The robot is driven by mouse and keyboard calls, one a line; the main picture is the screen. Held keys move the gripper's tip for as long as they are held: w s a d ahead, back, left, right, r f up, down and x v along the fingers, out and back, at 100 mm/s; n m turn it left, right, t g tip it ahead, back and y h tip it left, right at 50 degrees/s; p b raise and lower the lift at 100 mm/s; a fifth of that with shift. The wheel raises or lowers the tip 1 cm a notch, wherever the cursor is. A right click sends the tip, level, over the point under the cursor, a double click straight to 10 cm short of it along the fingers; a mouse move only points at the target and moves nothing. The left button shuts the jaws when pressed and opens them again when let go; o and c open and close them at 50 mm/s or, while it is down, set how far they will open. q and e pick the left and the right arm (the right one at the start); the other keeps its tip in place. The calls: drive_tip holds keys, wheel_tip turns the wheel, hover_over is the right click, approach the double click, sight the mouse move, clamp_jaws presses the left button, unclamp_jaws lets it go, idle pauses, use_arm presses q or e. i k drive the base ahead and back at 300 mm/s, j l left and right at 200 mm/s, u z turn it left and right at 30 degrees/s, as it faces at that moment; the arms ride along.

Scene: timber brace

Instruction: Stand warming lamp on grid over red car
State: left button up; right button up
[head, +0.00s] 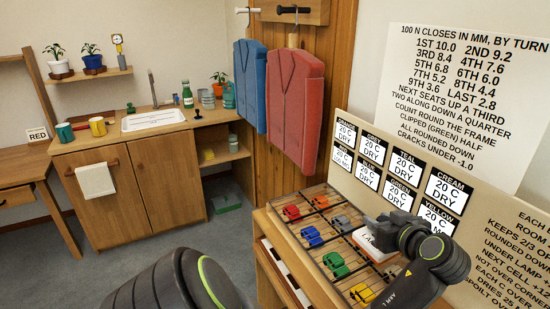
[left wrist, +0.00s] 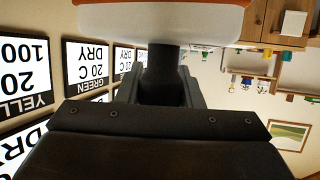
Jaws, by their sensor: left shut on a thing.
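The grid (head: 313,225) lies on a wooden bench at the lower right, with small coloured cars in its cells. My right gripper is not in view.
Blue (head: 311,236), grey (head: 342,222), green (head: 335,264) and yellow (head: 362,293) cars are also on the grid. A board of dryness signs (head: 408,188) stands right behind it. Grey floor is open at left.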

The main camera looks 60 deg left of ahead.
sight(293, 206)
drive_tip(key=j, duration=0.75)
drive_tip(key=k+j, duration=0.1)
drive_tip(key=j, duration=0.65)
